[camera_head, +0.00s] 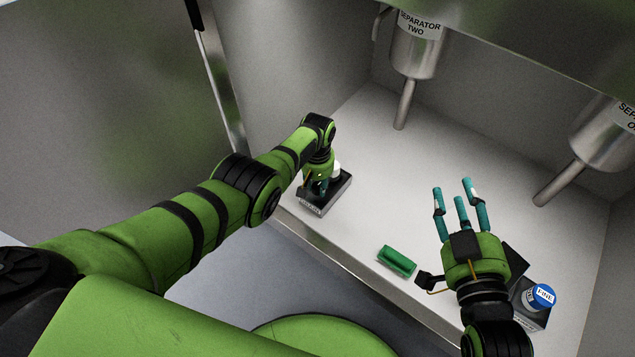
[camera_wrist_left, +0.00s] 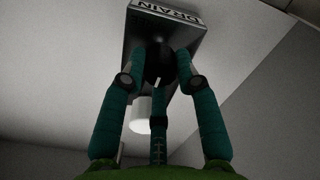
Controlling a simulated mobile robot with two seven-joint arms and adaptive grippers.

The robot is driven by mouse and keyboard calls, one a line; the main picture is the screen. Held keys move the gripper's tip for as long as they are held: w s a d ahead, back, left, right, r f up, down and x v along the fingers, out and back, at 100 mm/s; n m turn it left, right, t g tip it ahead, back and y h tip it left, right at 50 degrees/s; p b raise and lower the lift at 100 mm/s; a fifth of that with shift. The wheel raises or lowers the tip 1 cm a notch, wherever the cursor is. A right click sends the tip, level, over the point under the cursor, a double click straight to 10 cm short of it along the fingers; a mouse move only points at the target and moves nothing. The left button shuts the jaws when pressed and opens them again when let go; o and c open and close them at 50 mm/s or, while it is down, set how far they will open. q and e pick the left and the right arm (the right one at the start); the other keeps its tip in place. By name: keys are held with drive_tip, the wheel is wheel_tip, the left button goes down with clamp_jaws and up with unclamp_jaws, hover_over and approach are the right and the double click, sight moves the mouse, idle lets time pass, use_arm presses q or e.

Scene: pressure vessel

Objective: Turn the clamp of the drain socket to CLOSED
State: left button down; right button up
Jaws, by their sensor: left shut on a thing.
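The drain socket is a dark box with a pale label (camera_head: 311,207) on the bench at the left. In the left wrist view its top edge reads DRAIN (camera_wrist_left: 168,14). The clamp (camera_wrist_left: 157,66) shows as a dark round part on the box. My left gripper (camera_wrist_left: 160,58) has its teal fingers closed around this clamp; in the head view the gripper (camera_head: 318,186) hides most of it. The clamp's exact angle cannot be read. A white cylinder (camera_wrist_left: 142,114) stands by the box. My right gripper (camera_head: 455,188) is open and empty above the bench.
A green block (camera_head: 397,261) lies near the bench's front edge. A dark box with a blue-topped cylinder (camera_head: 542,296) stands at the right, partly behind my right gripper. Metal separators with spouts (camera_head: 404,105) (camera_head: 560,184) hang above. The bench middle is clear.

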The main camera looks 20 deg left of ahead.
sight(317, 186)
use_arm(q)
drive_tip(key=shift+f+n, duration=0.1)
drive_tip(key=shift+n, duration=0.2)
drive_tip(key=c, duration=0.9)
unclamp_jaws()
drive_tip(key=shift+w+r, duration=0.1)
drive_tip(key=shift+r, duration=0.55)
wheel_tip(317, 186, up, 11)
drive_tip(key=shift+f, duration=0.1)
